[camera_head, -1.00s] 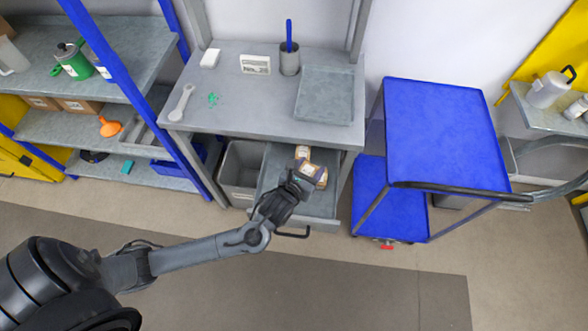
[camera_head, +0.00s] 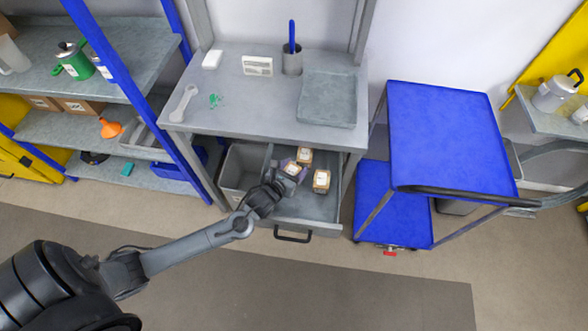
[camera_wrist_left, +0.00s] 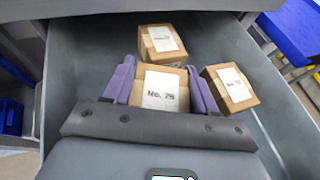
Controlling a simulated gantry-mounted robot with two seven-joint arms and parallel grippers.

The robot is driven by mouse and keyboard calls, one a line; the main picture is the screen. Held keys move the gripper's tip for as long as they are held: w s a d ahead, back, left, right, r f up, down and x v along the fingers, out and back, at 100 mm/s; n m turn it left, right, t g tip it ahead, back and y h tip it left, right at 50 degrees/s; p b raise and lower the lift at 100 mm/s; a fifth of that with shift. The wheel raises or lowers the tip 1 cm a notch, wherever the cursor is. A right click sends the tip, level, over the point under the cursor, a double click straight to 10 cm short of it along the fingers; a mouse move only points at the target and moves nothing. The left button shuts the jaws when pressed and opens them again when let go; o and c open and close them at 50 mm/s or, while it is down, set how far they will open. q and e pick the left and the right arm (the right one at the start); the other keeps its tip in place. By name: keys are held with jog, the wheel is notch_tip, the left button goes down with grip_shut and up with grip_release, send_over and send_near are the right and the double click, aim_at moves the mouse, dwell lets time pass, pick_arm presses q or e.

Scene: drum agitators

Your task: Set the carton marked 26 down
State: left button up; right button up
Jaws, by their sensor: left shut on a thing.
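My left gripper (camera_head: 287,171) is shut on a small brown carton (camera_head: 291,169) in the open grey drawer (camera_head: 300,210) under the bench. In the left wrist view the purple fingers (camera_wrist_left: 160,83) press both sides of this carton (camera_wrist_left: 158,100). Its white label starts with "No."; the digits are blurred and may be 26. A second carton (camera_head: 304,155) stands behind it, also in the left wrist view (camera_wrist_left: 162,42). A third carton (camera_head: 321,181) is to its right (camera_wrist_left: 232,88). I cannot tell whether the held carton touches the drawer floor. My right gripper is out of view.
The drawer's front and right floor are bare. A grey bin (camera_head: 240,168) stands left of the drawer. A blue trolley (camera_head: 440,135) stands to the right.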

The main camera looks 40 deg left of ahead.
pick_arm(q)
jog(key=shift+f, duration=0.1)
jog(key=shift+f, duration=0.5)
jog(key=o, duration=1.1)
jog(key=shift+f, duration=0.25)
jog(key=shift+c, duration=0.2)
jog(key=shift+r, duration=0.45)
jog(key=v, duration=0.2)
jog(key=p+v, duration=0.1)
jog(key=v, duration=0.3)
jog(key=shift+r, duration=0.3)
jog(key=shift+p+v, duration=0.3)
jog(key=shift+v, duration=0.45)
